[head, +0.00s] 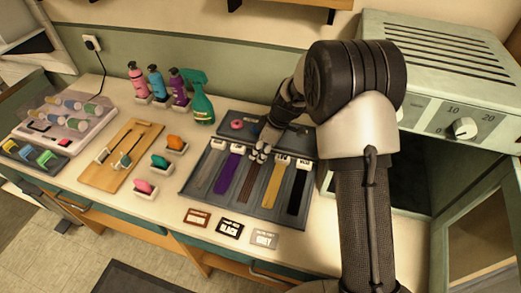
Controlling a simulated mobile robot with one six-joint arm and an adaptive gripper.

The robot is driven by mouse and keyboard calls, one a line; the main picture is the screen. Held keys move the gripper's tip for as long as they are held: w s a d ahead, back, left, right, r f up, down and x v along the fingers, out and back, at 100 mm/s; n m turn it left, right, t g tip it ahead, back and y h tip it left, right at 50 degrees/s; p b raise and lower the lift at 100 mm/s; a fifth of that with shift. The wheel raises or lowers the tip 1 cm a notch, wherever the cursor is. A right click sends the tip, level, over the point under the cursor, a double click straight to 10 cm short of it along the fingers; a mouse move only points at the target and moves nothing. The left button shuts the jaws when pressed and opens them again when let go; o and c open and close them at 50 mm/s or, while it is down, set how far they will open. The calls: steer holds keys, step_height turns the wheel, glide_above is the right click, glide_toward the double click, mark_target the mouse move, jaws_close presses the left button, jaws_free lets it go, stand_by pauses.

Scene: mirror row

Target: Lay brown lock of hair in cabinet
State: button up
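The brown lock of hair (249,183) lies in the middle of a dark grey tray (193,187), between a purple lock (229,176) and a blonde lock (273,184). My gripper (260,152) is over the top end of the brown lock, pointing down. Its fingers hide part of that end; whether they touch it is unclear, and so is how far apart they are. The pale green cabinet (425,62) stands at the right with its door (446,228) open. My arm hides part of its dark opening (408,172).
A grey lock (209,169) and a black lock (298,191) lie in the same tray. Label cards, including a black card (230,229), lie in front. Left are coloured clips, a wooden board (105,176), bottles and a green spray bottle (198,99).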

steer(key=shift+o, duration=0.4)
steer(key=p+v, duration=0.3)
steer(key=v, duration=0.9)
steer(key=shift+o, duration=0.6)
steer(key=shift+w+r, duration=0.2)
steer(key=shift+w, duration=0.05)
steer(key=o, duration=0.4)
steer(key=w+m+g+p, duration=0.1)
steer(key=w+m, duration=0.1)
steer(key=w+a+m+g+p, duration=0.1)
steer(key=w+m+p, duration=0.1)
steer(key=m, duration=0.1)
steer(key=w+a+m+g+p, duration=0.1)
steer(key=w+m, duration=0.1)
steer(key=m, duration=0.1)
steer(key=shift+w+a, duration=0.1)
steer(key=shift+a, duration=0.15)
steer(key=shift+c, duration=0.2)
steer(key=shift+s+a+f+m+g+h+p, duration=0.35)
steer(key=shift+s+f+m, duration=0.55)
steer(key=shift+f+m, duration=0.95)
steer(key=shift+s+a+f+m+g+h+p, duration=0.35)
steer(key=shift+s+f+m, duration=0.5)
steer(key=shift+f+m, duration=1)
steer(key=shift+s+a+f+m+g+h+p, duration=0.1)
steer(key=shift+s+f+m+g+h, duration=0.3)
steer(key=shift+s+f+m, duration=1.35)
